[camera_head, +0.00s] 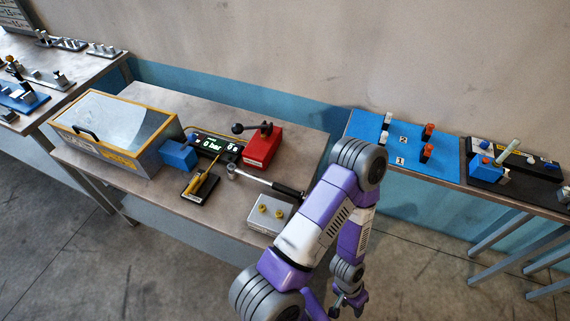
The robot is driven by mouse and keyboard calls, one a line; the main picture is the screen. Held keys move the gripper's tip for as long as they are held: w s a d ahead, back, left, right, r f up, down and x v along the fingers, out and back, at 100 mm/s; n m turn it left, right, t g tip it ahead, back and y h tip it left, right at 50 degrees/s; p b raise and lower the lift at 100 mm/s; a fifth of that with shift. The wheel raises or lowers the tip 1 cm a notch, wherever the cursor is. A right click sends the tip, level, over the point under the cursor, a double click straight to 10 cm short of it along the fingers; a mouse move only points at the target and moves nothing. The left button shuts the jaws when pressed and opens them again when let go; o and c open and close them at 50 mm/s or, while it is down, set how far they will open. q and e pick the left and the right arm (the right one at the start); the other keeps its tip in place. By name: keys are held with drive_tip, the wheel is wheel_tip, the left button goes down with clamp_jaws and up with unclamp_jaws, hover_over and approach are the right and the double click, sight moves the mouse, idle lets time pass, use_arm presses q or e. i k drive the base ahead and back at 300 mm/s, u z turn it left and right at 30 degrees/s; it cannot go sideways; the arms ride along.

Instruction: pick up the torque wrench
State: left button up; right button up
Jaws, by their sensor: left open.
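The torque wrench (287,190) lies on the middle table, its round silver head at the left and its black handle pointing right toward the table's right edge. My purple and white left arm rises from the bottom and bends just right of the handle. My left gripper (346,303) hangs low at the bottom, right of the table and well away from the wrench. It is open, and I see nothing between its fingers. My right gripper is not in view.
A grey box with yellow knobs (269,213) sits in front of the handle. A red block with a lever (263,146), a digital display (215,148) and a black stand with a yellow tool (197,190) surround the wrench head. A clear-lidded case (115,130) stands left.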

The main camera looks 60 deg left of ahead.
sight(233, 171)
drive_tip(key=i, duration=1.6)
drive_tip(key=u, duration=1.85)
drive_tip(key=i, duration=0.3)
drive_tip(key=u, duration=1.55)
